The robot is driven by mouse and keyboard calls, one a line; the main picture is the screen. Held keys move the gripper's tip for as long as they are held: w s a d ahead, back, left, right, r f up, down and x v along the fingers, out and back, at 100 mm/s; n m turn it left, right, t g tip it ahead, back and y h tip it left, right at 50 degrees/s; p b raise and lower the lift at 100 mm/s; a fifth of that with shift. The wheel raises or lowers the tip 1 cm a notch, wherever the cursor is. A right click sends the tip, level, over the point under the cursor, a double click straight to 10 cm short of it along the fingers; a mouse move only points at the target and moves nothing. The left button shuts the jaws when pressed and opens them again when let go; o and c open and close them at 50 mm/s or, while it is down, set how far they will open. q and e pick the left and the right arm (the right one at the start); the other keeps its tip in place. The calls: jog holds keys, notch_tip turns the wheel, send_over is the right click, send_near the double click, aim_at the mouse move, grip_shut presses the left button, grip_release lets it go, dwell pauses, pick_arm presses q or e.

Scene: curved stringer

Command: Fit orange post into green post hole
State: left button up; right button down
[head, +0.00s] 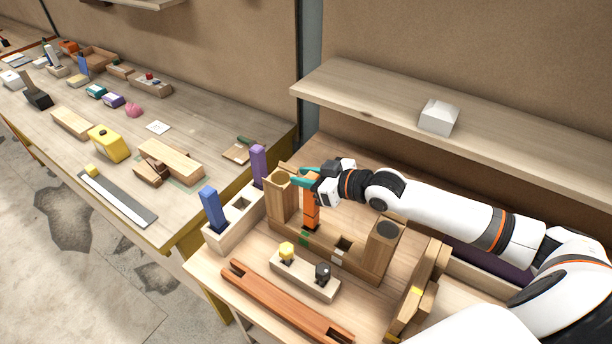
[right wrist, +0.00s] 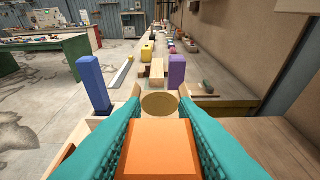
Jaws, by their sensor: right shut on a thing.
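My right gripper (head: 309,178), with teal fingers, is shut on the upper end of the orange post (head: 311,214). The orange post stands about upright over the wooden stringer base (head: 370,268), between its two round-topped uprights. Its lower end meets the base in the picture, right by a small green mark (head: 304,238). The hole there is hidden, and I cannot tell if the post is in it. In the right wrist view the post's orange top (right wrist: 158,150) lies between both teal fingers. My left gripper is not in view.
A pale block with a blue post (head: 212,208) and a purple post (head: 258,165) stands left. A pale rack with a yellow knob (head: 287,250) and a black knob (head: 322,271) is in front. A reddish slotted bar (head: 285,302) lies nearer. A shelf (head: 380,98) hangs behind.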

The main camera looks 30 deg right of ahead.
jog(key=shift+p, duration=0.4)
dwell(0.6)
jog(key=shift+f+b, duration=1.25)
jog(key=shift+f, duration=0.75)
jog(key=c, duration=1.1)
grip_release()
jog(key=shift+o, duration=0.2)
jog(key=v, duration=1.2)
jog(key=shift+d, duration=0.1)
